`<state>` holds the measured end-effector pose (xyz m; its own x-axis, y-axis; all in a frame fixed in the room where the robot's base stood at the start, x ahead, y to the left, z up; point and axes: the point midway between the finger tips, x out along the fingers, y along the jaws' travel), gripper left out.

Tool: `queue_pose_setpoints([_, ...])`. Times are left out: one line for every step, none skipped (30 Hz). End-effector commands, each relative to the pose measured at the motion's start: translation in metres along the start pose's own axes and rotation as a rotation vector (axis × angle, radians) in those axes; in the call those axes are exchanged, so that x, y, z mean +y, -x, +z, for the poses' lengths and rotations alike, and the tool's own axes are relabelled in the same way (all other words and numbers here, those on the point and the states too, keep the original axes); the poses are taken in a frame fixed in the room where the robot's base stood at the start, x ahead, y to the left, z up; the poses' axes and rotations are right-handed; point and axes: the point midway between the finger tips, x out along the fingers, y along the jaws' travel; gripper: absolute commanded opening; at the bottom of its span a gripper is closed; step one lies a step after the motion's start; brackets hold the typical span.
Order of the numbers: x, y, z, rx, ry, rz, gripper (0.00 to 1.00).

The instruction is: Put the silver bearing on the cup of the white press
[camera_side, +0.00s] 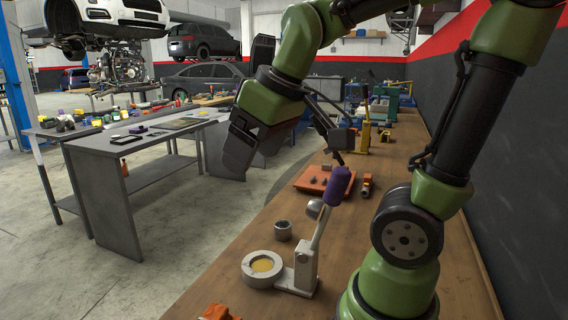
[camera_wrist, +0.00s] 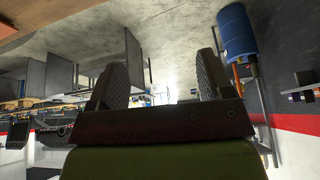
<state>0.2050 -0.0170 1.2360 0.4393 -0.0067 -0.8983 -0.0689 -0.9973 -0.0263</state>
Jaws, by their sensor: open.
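The white press (camera_side: 303,268) stands on the wooden bench in the side view, with a purple-gripped lever tilted up to the right. Its round white cup (camera_side: 249,277) is at its left, with a yellowish inside. A small grey ring-like cylinder (camera_side: 283,231), probably the silver bearing, sits on the bench just behind the cup, apart from it. A shiny silver rounded piece (camera_side: 314,208) lies farther back, partly behind the lever. My gripper (camera_side: 238,150) is high above and left of these parts. In the wrist view my gripper (camera_wrist: 160,85) has its fingers apart, with nothing between them.
An orange tray (camera_side: 312,181) with small parts lies behind the press, an orange fitting (camera_side: 366,186) beside it. A yellow press (camera_side: 364,135) stands farther back. An orange piece (camera_side: 218,312) is at the front edge. A grey table (camera_side: 90,150) stands left across a gap.

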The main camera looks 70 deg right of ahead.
Motion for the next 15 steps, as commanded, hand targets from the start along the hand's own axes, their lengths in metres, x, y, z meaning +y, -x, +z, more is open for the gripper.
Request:
queue_pose_setpoints([-0.011, 0.010, 0.013, 0.043, -0.057, -0.039, 0.74])
queue_pose_setpoints([-0.017, 0.014, 0.020, 0.061, -0.098, -0.064, 0.74])
queue_pose_setpoints([-0.023, 0.018, 0.029, 0.081, -0.146, -0.094, 0.74])
queue_pose_setpoints([-0.026, 0.021, 0.034, 0.093, -0.178, -0.115, 0.74])
queue_pose_setpoints([-0.030, 0.022, 0.040, 0.104, -0.207, -0.135, 0.74])
queue_pose_setpoints([-0.033, 0.025, 0.045, 0.115, -0.241, -0.158, 0.74])
queue_pose_setpoints([-0.035, 0.026, 0.049, 0.121, -0.260, -0.172, 0.74])
queue_pose_setpoints([-0.037, 0.026, 0.052, 0.125, -0.278, -0.184, 0.74])
queue_pose_setpoints([-0.039, 0.027, 0.055, 0.129, -0.297, -0.197, 0.78])
queue_pose_setpoints([-0.040, 0.028, 0.057, 0.131, -0.306, -0.203, 0.78])
queue_pose_setpoints([-0.040, 0.028, 0.058, 0.133, -0.313, -0.207, 0.78])
queue_pose_setpoints([-0.041, 0.028, 0.059, 0.133, -0.319, -0.211, 0.78])
queue_pose_setpoints([-0.041, 0.028, 0.059, 0.133, -0.322, -0.212, 0.78])
queue_pose_setpoints([-0.041, 0.028, 0.059, 0.132, -0.323, -0.212, 0.78])
queue_pose_setpoints([-0.041, 0.028, 0.059, 0.132, -0.323, -0.212, 0.78])
